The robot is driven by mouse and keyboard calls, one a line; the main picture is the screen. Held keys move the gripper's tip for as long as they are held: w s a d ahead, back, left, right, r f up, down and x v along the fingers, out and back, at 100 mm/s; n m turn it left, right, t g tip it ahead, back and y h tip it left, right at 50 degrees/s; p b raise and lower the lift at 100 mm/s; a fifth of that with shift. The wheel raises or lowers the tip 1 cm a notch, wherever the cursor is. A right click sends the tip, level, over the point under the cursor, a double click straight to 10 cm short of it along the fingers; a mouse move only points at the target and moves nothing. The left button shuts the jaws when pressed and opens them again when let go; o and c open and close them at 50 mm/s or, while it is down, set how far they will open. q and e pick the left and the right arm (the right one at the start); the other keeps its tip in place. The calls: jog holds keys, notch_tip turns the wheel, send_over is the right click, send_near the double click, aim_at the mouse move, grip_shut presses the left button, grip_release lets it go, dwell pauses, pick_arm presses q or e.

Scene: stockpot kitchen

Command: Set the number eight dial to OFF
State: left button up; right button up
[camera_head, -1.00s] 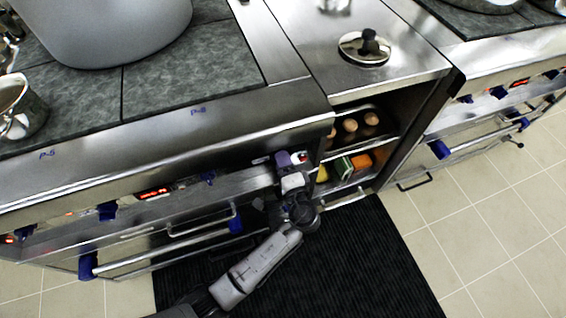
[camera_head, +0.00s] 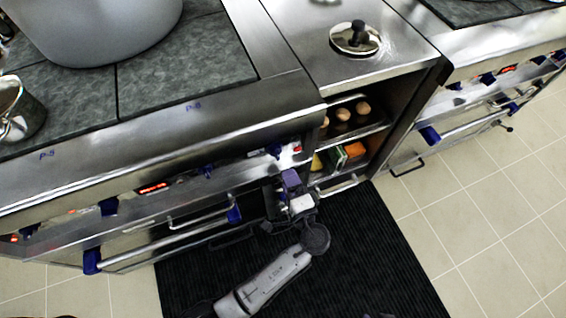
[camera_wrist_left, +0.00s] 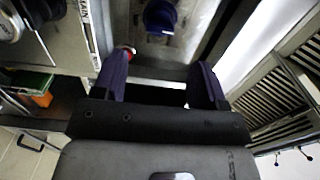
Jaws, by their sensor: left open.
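The rightmost blue dial (camera_head: 275,151) sits on the left stove's front panel, beside a small red light (camera_head: 297,149). I cannot read its number or setting. In the left wrist view a blue dial (camera_wrist_left: 160,16) shows just beyond and between the fingertips. My left gripper (camera_head: 283,181) is open and empty, just below and in front of the panel, apart from the dial. Its two dark blue fingers (camera_wrist_left: 158,62) are spread wide in the left wrist view. Other blue dials (camera_head: 207,171) and (camera_head: 108,206) are further left. My right gripper is not in view.
A blue-ended oven handle bar (camera_head: 170,245) runs below the panel, left of my gripper. An open shelf with eggs (camera_head: 343,114) and coloured boxes (camera_head: 354,149) is to the right. A large pot (camera_head: 95,30) stands on the stove. A black mat (camera_head: 370,250) covers the floor.

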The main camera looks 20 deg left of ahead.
pick_arm(q)
jog(key=shift+p+v, duration=0.4)
jog(key=shift+v, duration=1.95)
